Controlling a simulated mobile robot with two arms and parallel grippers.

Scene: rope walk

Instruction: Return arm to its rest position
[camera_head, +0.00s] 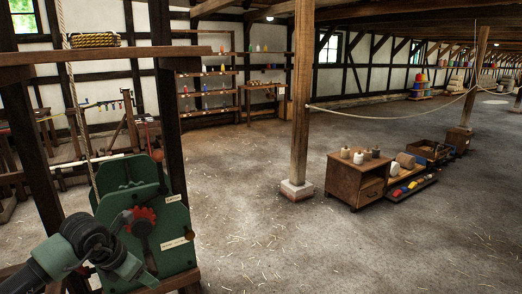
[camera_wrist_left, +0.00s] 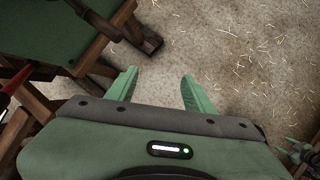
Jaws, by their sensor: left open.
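My left arm (camera_head: 60,254) comes in from the lower left in the head view, bent in front of the green machine (camera_head: 172,250). My left gripper (camera_wrist_left: 160,88) shows clearly in the left wrist view. Its two pale green fingers stand apart, with only bare floor seen between them. It is open and empty. In the head view the fingers are hard to make out against the machine. In the left wrist view a green panel (camera_wrist_left: 55,38) on a wooden frame is at upper left, apart from the fingers.
A wooden post and beam (camera_head: 105,54) stand close at the left, with a rope coil (camera_head: 95,40) on the beam. A post (camera_head: 300,100) stands mid-room. A wooden cabinet (camera_head: 352,182) and trays are at right. The straw-strewn floor (camera_head: 270,245) in front is clear.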

